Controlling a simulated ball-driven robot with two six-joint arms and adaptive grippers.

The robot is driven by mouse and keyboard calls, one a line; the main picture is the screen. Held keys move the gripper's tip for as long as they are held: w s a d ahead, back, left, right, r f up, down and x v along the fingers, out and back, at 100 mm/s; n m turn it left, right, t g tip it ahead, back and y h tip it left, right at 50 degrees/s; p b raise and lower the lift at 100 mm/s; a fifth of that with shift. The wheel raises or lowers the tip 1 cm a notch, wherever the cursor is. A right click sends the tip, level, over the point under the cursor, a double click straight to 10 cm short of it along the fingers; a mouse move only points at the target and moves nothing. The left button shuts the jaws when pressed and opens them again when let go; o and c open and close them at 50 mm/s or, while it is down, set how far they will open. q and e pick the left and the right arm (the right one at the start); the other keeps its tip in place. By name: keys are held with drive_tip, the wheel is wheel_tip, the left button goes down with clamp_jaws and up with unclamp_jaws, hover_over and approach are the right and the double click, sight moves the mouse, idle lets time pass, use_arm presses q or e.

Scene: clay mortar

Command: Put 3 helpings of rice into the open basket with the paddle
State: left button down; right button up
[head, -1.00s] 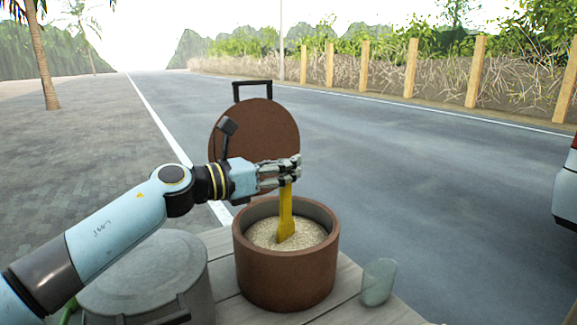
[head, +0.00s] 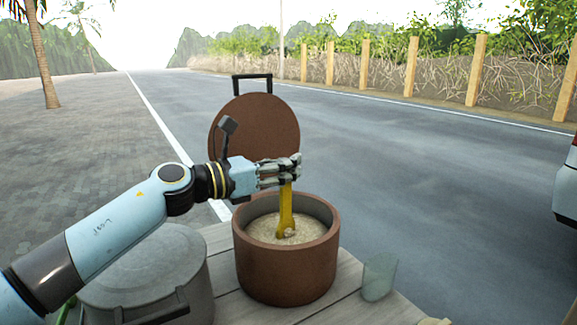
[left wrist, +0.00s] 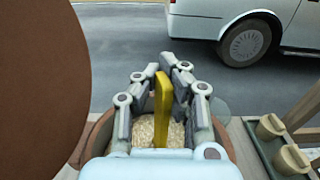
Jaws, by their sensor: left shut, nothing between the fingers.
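A brown pot (head: 285,272) of pale rice (head: 262,229) stands open on the wooden table. The yellow paddle (head: 286,205) stands upright over the rice, with a pale clump at its lower end. My left gripper (head: 292,170) is shut at the top of the paddle's handle, above the pot. In the left wrist view the yellow handle (left wrist: 163,108) shows at the fingers; I cannot tell how firmly it is held. Two small tan vessels (left wrist: 270,127) sit in a dark tray at the right there; I cannot tell whether one is the open basket. My right gripper is not in view.
A brown round lid (head: 262,125) with a dark handle stands upright behind the pot. A grey lidded pot (head: 145,270) is at the left, under my arm. A clear glass (head: 379,277) stands to the right. A road and a parked vehicle lie beyond.

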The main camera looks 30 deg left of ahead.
use_arm(q)
wheel_tip(320, 180, up, 11)
drive_tip(key=p, duration=0.9)
drive_tip(key=shift+p, duration=0.4)
drive_tip(key=shift+f, duration=0.2)
